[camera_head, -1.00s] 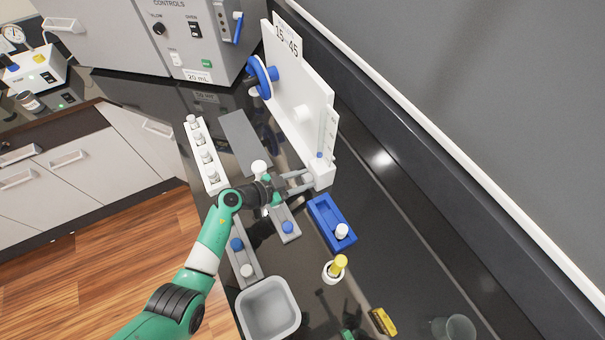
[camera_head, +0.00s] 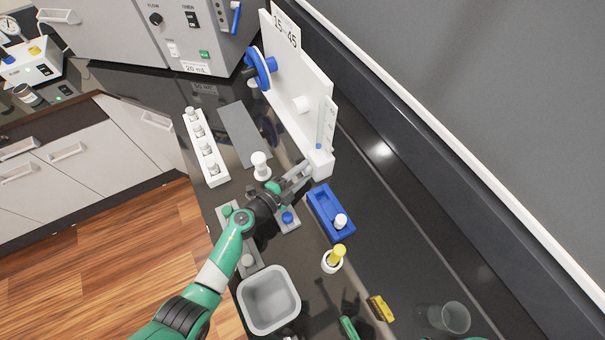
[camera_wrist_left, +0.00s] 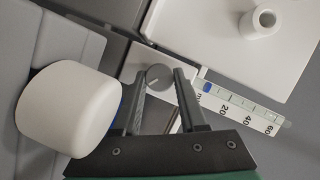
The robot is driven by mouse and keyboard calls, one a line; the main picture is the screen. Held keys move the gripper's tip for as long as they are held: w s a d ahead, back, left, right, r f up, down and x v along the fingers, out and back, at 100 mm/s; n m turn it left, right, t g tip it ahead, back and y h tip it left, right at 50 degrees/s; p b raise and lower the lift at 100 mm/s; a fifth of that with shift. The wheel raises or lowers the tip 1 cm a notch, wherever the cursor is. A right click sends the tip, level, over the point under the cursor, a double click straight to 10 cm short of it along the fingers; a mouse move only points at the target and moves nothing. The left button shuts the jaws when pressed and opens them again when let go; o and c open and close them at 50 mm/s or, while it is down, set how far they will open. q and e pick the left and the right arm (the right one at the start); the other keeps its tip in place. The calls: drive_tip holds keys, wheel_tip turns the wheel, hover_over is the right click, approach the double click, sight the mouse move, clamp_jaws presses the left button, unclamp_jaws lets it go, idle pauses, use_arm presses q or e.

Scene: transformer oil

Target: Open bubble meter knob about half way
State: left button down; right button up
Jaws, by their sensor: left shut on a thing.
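The bubble meter is a white block (camera_head: 320,164) with an upright scaled tube (camera_head: 327,125), at the lower end of the white panel. In the left wrist view its scale strip (camera_wrist_left: 241,107) shows 20, 40 and 60. Its small grey round knob (camera_wrist_left: 158,77) has a slot-like line, slanting in the picture. My left gripper (camera_head: 299,174) reaches the block from the lower left. In the left wrist view its two fingers (camera_wrist_left: 159,80) stand on either side of the knob, shut on it. The head view hides the knob behind the fingers. My right gripper is not in view.
A white knobbed cylinder (camera_head: 260,165) stands close beside my left gripper and looms large in the wrist view (camera_wrist_left: 68,110). A blue tray (camera_head: 325,210), a yellow-capped bottle (camera_head: 333,259) and a grey bin (camera_head: 268,300) lie nearer. A white vial rack (camera_head: 205,148) stands left.

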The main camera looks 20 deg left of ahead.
use_arm(q)
drive_tip(key=shift+m+t+b, duration=0.4)
drive_tip(key=shift+m+b, duration=0.25)
drive_tip(key=shift+m, duration=0.05)
drive_tip(key=shift+c, duration=2.2)
unclamp_jaws()
drive_tip(key=shift+s, duration=0.1)
drive_tip(key=shift+s+a+r+p, duration=0.1)
drive_tip(key=shift+s+r+p, duration=0.05)
drive_tip(key=shift+s+p, duration=0.25)
drive_tip(key=p+v, duration=0.4)
drive_tip(key=v, duration=0.6)
drive_tip(key=shift+s, duration=0.3)
